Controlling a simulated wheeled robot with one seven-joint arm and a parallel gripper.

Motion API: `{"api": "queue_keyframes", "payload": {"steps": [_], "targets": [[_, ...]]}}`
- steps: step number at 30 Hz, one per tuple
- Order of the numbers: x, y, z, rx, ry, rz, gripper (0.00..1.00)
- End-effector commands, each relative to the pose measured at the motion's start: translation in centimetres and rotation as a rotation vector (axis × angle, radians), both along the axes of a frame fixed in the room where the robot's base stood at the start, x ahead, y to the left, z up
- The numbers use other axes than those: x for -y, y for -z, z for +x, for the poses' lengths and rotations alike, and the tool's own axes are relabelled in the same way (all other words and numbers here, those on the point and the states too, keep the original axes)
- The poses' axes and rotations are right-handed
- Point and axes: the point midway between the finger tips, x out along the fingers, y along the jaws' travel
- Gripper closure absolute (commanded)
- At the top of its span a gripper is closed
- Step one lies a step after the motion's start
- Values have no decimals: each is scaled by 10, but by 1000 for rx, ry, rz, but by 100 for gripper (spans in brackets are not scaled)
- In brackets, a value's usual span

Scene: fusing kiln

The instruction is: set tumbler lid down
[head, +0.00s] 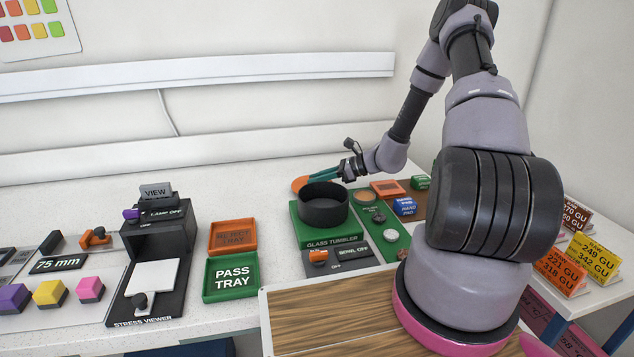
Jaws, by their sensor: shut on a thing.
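The glass tumbler is a dark round drum (323,206) standing open on a green base (329,240) labelled GLASS TUMBLER. My gripper (310,179) reaches from the right behind the drum, its teal fingers pointing left. It is shut on an orange rounded thing (299,184) at the drum's back left, seen nearly edge-on. This appears to be the tumbler lid, but its full shape is hidden. I cannot tell whether it touches the counter or hangs above it. No lid covers the drum.
A control block (340,260) sits in front of the drum. An orange tray (234,236) and a green PASS TRAY (231,274) lie to the left, beside the black stress viewer (160,245). Green mats with pads lie right. The white counter (262,192) behind the trays is clear.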

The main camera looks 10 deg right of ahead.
Motion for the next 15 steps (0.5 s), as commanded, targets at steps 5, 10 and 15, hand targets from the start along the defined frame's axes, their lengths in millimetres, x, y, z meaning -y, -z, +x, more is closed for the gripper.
{"api": "queue_keyframes", "payload": {"steps": [5,10,15], "targets": [[0,11,0,1,1,0,100],[0,11,0,1,1,0,100],[0,14,0,1,0,0,68]]}}
